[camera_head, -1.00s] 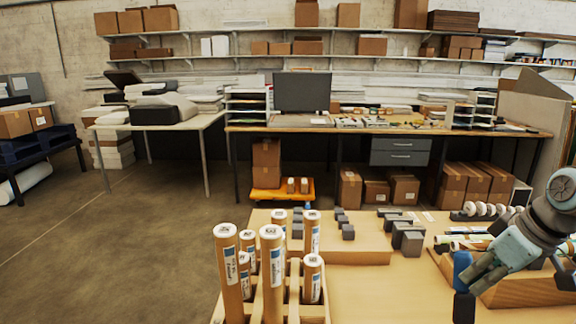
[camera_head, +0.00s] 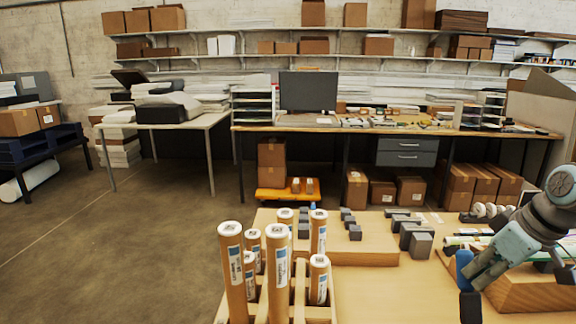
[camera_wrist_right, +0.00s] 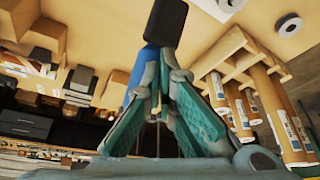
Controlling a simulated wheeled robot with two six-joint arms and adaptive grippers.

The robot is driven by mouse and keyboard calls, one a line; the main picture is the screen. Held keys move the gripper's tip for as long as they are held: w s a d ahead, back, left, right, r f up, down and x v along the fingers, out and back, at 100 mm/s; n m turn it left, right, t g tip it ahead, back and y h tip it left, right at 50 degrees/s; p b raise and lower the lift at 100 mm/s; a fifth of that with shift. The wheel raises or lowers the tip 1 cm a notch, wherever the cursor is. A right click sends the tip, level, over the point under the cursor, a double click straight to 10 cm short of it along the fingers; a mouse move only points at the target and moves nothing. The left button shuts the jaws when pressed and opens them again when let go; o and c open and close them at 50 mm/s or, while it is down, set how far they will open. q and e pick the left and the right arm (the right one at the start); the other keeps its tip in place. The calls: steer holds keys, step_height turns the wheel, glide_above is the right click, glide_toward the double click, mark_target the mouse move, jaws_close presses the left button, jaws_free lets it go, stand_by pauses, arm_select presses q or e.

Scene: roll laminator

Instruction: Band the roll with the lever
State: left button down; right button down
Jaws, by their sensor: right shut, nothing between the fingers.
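Several brown cardboard rolls with white labels stand upright in a wooden rack (camera_head: 331,301) at the front; one tall roll (camera_head: 277,278) is near its middle. They also show at the right of the right wrist view (camera_wrist_right: 288,128). My right gripper (camera_head: 474,276) is shut and empty, at the right over the table. A blue upright piece (camera_head: 463,268) with a dark block (camera_head: 470,307) below it is at its fingertips; these also show in the right wrist view as a blue part (camera_wrist_right: 143,66) and a black block (camera_wrist_right: 165,22). I cannot tell whether they are the lever. My left gripper is out of view.
Grey blocks (camera_head: 421,245) sit on a wooden board behind the rack. A wooden stand (camera_head: 530,291) with several small rolls is at the right, under my arm. The table (camera_head: 400,295) is bare between rack and gripper. A desk with a monitor (camera_head: 308,92) is behind.

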steer(key=shift+d+f, duration=0.1)
steer(key=shift+f, duration=0.1)
steer(key=shift+s+f+b, duration=0.1)
steer(key=shift+s+b, duration=0.55)
steer(key=shift+b, duration=0.1)
steer(key=shift+s, duration=0.35)
steer(key=shift+r, duration=0.2)
steer(key=shift+w+r, duration=0.1)
